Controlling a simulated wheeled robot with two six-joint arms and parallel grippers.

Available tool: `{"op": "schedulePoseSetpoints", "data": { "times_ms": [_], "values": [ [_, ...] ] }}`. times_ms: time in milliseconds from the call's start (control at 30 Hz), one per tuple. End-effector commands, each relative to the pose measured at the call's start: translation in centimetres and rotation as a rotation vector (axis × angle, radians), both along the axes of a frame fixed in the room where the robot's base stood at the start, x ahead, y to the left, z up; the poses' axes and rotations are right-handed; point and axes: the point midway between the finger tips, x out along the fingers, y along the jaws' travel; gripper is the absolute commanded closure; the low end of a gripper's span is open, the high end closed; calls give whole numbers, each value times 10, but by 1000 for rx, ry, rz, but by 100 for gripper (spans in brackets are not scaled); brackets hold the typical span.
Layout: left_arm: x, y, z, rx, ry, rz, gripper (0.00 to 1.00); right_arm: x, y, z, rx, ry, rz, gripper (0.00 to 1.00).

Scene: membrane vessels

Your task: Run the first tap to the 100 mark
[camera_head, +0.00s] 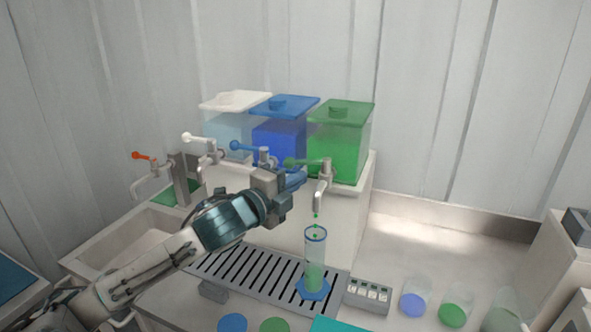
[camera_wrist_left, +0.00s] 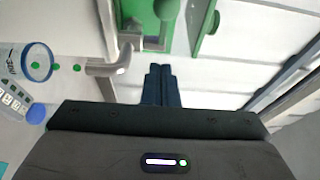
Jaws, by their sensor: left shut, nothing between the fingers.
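My left gripper (camera_head: 298,180) is shut and empty, beside the green-handled tap (camera_head: 323,180). In the left wrist view its closed dark fingers (camera_wrist_left: 160,84) point toward the green lever (camera_wrist_left: 165,22); I cannot tell whether they touch it. Green drops fall from this tap's spout into a clear measuring cylinder (camera_head: 315,246) with a blue rim and base. Pale green liquid stands in its lower part; its level against the marks is too small to read. The cylinder also shows in the left wrist view (camera_wrist_left: 39,62). Blue-handled (camera_head: 264,157) and white-handled (camera_head: 205,147) taps stand further left.
White, blue (camera_head: 279,137) and green (camera_head: 340,145) tanks stand behind the taps. The cylinder stands on a slatted drain tray (camera_head: 240,277), near a small display unit (camera_head: 368,295). A sink (camera_head: 130,240) with a red-handled tap is at left. Several glass vessels stand at right.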

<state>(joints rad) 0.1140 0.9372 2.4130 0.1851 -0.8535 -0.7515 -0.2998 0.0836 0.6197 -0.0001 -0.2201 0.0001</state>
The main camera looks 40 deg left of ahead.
Motion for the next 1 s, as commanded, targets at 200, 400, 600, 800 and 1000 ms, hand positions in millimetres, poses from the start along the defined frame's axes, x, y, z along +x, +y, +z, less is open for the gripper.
{"op": "schedulePoseSetpoints", "data": {
  "times_ms": [200,400,600,800,1000],
  "values": [
    [22,14,2,1,3,0,100,0,0,15,0,0,0,64],
    [33,24,1,1,0,-1,100,0,1,20,1,0,-1,64],
    [35,25,-1,1,0,-2,100,0,5,19,5,-1,-1,64],
    [35,26,0,2,1,-1,100,0,7,20,7,-1,-2,64],
    [51,51,3,1,2,2,100,0,6,34,6,-1,-2,64]
  ]
}}
